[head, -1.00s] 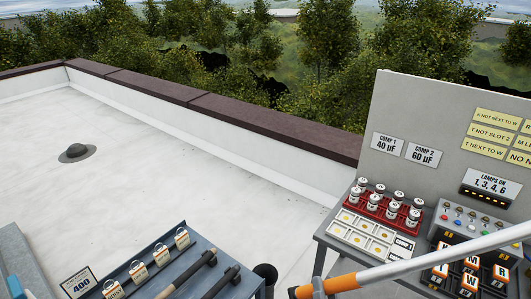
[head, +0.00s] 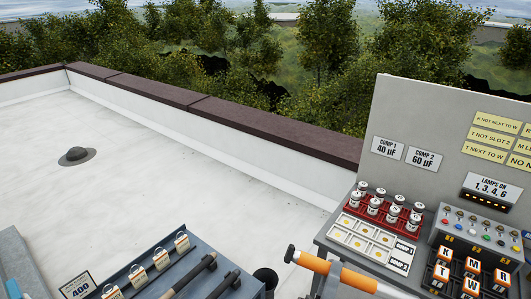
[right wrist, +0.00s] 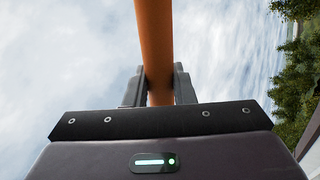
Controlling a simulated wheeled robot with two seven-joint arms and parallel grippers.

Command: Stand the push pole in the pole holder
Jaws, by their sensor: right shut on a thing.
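The push pole (head: 311,263) has an orange grip with a black end cap and a pale shaft. It slopes down to the right in the head view, and its far part is out of frame. My right gripper (head: 334,273) is shut around the orange grip. The right wrist view shows the orange pole (right wrist: 154,40) between both fingers (right wrist: 159,84). A dark, round, open-topped cylinder (head: 265,275), which looks like the pole holder, stands left of the pole's capped end, apart from it. My left gripper is not in view.
A blue-grey bench (head: 150,250) with tagged items and dark-handled tools is at lower left. A grey table (head: 325,238) at right holds a red rack (head: 379,212) of canisters, a lamp panel and lettered blocks before an upright board (head: 400,110). The roof behind is mostly clear.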

